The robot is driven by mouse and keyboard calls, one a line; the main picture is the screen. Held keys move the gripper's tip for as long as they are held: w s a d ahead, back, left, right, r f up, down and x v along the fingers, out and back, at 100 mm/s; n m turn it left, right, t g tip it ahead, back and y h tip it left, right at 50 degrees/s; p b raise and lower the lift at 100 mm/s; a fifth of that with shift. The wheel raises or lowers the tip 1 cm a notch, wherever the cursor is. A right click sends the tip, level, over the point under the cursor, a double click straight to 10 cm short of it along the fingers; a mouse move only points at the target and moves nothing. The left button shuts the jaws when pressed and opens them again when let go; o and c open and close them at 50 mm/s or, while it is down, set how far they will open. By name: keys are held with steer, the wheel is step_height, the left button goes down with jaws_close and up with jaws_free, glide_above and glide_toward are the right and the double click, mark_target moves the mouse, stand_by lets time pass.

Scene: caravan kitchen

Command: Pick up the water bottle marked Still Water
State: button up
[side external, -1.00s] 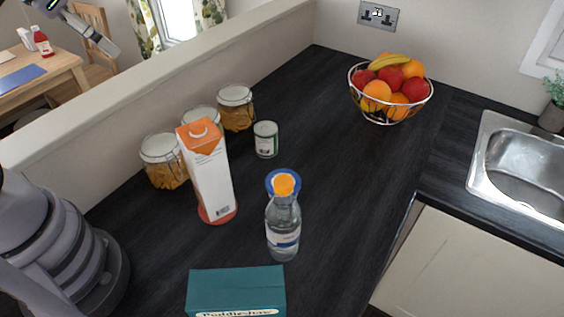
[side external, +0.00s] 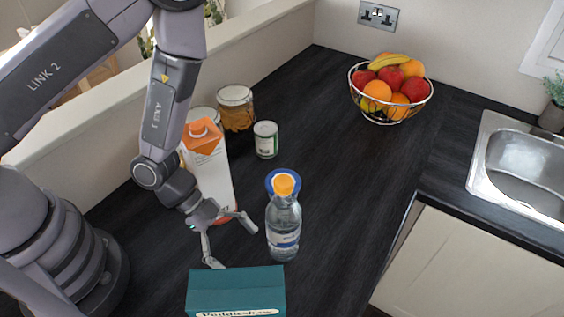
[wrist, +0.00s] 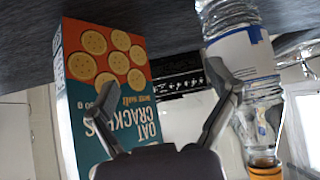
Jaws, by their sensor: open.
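A clear plastic water bottle (side external: 283,225) with an orange cap and a white and blue label stands upright on the dark worktop. A blue round shape shows around its cap. Its label text is too small to read. In the wrist view, which appears upside down, the bottle (wrist: 243,50) is at the right edge, outside my right-hand finger. My gripper (side external: 236,248) is open and empty, low over the worktop, just left of the bottle. In the wrist view its fingers (wrist: 156,88) are spread with nothing between them.
A teal cracker box (side external: 236,290) stands in front of the bottle; it fills the left of the wrist view (wrist: 105,85). A carton (side external: 212,170) is close behind my gripper. Jars (side external: 236,108), a can (side external: 266,140) and a fruit basket (side external: 390,118) stand farther back. Worktop right of the bottle is clear.

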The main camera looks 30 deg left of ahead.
mark_target(295, 228)
steer(key=w+f+t+h, duration=0.1)
steer(key=w+f+n+t+h, duration=0.1)
steer(key=t, duration=0.1)
steer(key=shift+w+a+t, duration=0.2)
steer(key=shift+t, duration=0.1)
steer(key=w+n+t, duration=0.1)
steer(key=w+r+n+t, duration=0.1)
steer(key=w+n, duration=0.1)
steer(key=w+d+r+n+t, duration=0.1)
steer(key=shift+w+n+h, duration=0.15)
steer(key=shift+n+h, duration=0.15)
steer(key=shift+n, duration=0.1)
steer(key=x, duration=0.6)
steer(key=shift+w+d, duration=0.1)
steer(key=shift+w, duration=0.05)
steer(key=shift+r, duration=0.1)
steer(key=shift+c, duration=0.4)
steer(key=c, duration=1)
steer(key=shift+c, duration=0.3)
